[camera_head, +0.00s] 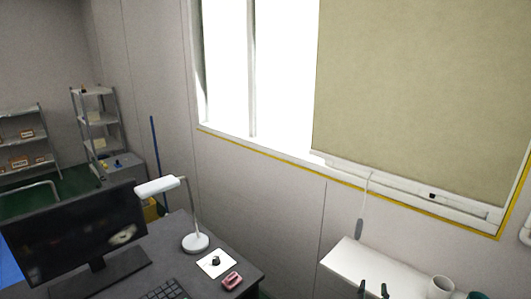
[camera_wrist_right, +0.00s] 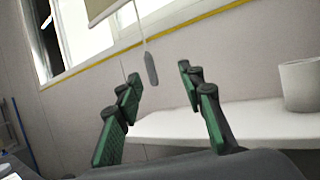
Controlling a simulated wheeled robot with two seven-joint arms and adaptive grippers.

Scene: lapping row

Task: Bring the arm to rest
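My right gripper (camera_head: 373,287) shows at the bottom edge of the head view, in front of the white shelf. In the right wrist view, its two green-padded fingers (camera_wrist_right: 159,75) stand wide apart with nothing held between them. A grey cord pull (camera_wrist_right: 151,68) hangs behind the gap between the fingertips, apart from them. In the head view, the cord pull (camera_head: 359,229) hangs from the blind near the shelf's left end. Most of my right arm is out of the frame. My left gripper is not in view.
A white shelf (camera_head: 350,261) holds a white cup (camera_head: 440,287); a dark green thing is cut off beside it. A beige blind (camera_head: 420,90) covers part of the window. Left stands a desk with a monitor (camera_head: 75,232), lamp (camera_head: 195,242) and red item (camera_head: 232,281).

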